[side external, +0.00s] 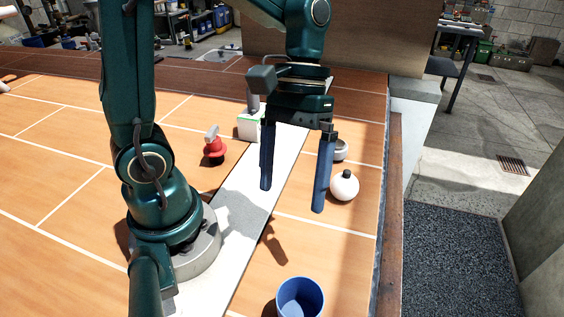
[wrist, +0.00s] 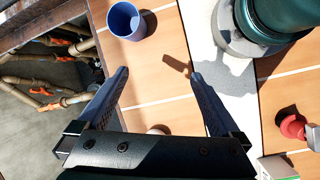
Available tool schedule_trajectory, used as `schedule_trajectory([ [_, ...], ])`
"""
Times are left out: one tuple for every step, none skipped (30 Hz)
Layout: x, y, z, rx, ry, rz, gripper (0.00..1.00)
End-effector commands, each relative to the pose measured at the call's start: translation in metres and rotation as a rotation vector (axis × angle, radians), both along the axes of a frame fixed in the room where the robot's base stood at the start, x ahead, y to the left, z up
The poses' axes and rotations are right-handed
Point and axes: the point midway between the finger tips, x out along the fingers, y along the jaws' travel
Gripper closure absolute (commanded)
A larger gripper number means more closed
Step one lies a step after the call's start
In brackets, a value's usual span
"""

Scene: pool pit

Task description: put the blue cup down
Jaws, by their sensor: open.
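The blue cup (side external: 300,298) stands upright on the orange tiled surface near the bottom edge of the side view, its open mouth up. In the wrist view the blue cup (wrist: 126,21) is at the upper left, beyond the left fingertip and apart from it. My gripper (side external: 293,200) hangs above the surface, farther back than the cup, with its two blue fingers spread and nothing between them. In the wrist view my gripper (wrist: 160,72) is also open and empty.
A white round jar (side external: 344,186) and a grey cup (side external: 340,150) stand near the right finger in the side view. A red object (side external: 214,144) and a white-green box (side external: 249,126) stand left of the gripper. A raised edge (side external: 391,200) bounds the right side.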

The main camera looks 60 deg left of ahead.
Motion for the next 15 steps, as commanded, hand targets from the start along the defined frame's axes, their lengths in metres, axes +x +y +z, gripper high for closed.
schedule_trajectory([
  [-0.003,0.004,0.006,0.034,-0.089,-0.035,0.00],
  [-0.005,0.006,0.008,0.052,-0.136,-0.054,0.00],
  [-0.007,0.010,0.011,0.080,-0.198,-0.083,0.00],
  [-0.008,0.012,0.013,0.098,-0.243,-0.101,0.00],
  [-0.009,0.015,0.015,0.119,-0.292,-0.122,0.00],
  [-0.011,0.018,0.017,0.146,-0.354,-0.149,0.00],
  [-0.012,0.021,0.020,0.165,-0.401,-0.169,0.00],
  [-0.013,0.023,0.021,0.186,-0.444,-0.189,0.00],
  [-0.014,0.026,0.024,0.211,-0.502,-0.212,0.00],
  [-0.014,0.028,0.025,0.230,-0.543,-0.231,0.00],
  [-0.015,0.030,0.027,0.247,-0.580,-0.247,0.00],
  [-0.015,0.033,0.029,0.269,-0.626,-0.266,0.00],
  [-0.015,0.034,0.030,0.284,-0.658,-0.279,0.00],
  [-0.016,0.036,0.031,0.298,-0.685,-0.291,0.00],
  [-0.016,0.037,0.033,0.312,-0.717,-0.304,0.00],
])
